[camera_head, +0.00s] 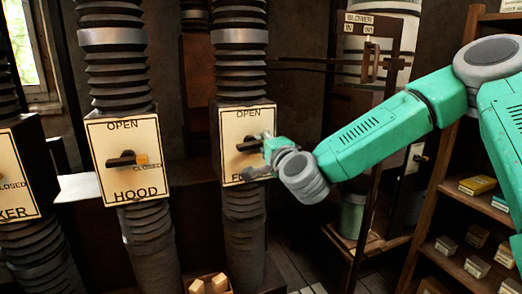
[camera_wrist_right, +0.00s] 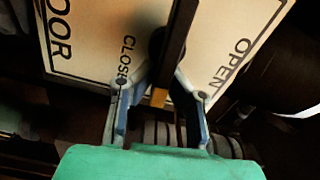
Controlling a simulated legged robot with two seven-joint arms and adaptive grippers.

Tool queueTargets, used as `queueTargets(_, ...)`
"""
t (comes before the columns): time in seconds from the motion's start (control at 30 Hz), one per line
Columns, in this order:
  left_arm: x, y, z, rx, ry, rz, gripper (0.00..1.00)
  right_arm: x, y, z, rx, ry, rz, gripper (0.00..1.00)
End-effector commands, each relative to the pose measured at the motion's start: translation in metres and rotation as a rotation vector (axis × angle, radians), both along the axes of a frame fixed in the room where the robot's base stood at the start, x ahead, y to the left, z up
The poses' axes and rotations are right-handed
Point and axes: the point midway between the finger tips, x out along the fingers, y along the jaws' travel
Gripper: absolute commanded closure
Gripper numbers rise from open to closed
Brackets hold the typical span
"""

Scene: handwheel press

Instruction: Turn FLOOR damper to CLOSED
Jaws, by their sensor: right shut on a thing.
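The FLOOR damper panel (camera_head: 232,125) is a cream plate with OPEN at its top, on the right-hand duct in the head view. Its dark lever (camera_head: 243,147) points roughly sideways to the right. My right gripper (camera_head: 266,147) reaches it from the right and hides part of the panel. In the right wrist view the dark lever (camera_wrist_right: 181,28) runs down between the two fingers of the gripper (camera_wrist_right: 160,92), with its yellow tip (camera_wrist_right: 158,97) between them. The fingers are shut on the lever. The CLOSED label (camera_wrist_right: 127,57) lies right beside the lever. My left gripper is not in view.
The HOOD panel (camera_head: 126,178) stands to the left, its lever pointing right at CLOSED. Another damper panel (camera_head: 12,170) is at the left edge. A post with a BLOWER sign (camera_head: 366,20) and a shelf with boxes (camera_head: 477,186) stand on the right.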

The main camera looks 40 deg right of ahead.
Motion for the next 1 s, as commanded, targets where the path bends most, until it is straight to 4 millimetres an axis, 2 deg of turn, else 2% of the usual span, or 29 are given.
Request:
queueTargets(0.03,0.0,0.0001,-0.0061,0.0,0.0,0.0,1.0,-0.0035,0.0008,-0.0149,0.027,0.021,0.004,1.0)
queueTargets(0.33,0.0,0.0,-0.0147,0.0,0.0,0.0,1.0,-0.0032,0.0014,-0.0156,0.122,-0.001,0.004,1.0)
queueTargets(0.83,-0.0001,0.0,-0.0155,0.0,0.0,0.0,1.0,-0.003,0.0016,-0.0151,0.141,-0.006,0.004,1.0)
queueTargets(0.9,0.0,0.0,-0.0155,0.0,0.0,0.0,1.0,-0.0029,0.0017,-0.0152,0.14,-0.004,0.005,0.73)
queueTargets(0.93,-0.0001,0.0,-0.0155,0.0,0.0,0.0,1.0,-0.0029,0.0017,-0.015,0.14,-0.005,0.005,0.69)
queueTargets(1.0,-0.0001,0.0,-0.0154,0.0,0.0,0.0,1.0,-0.0025,0.0016,-0.0133,0.14,-0.01,0.005,0.69)
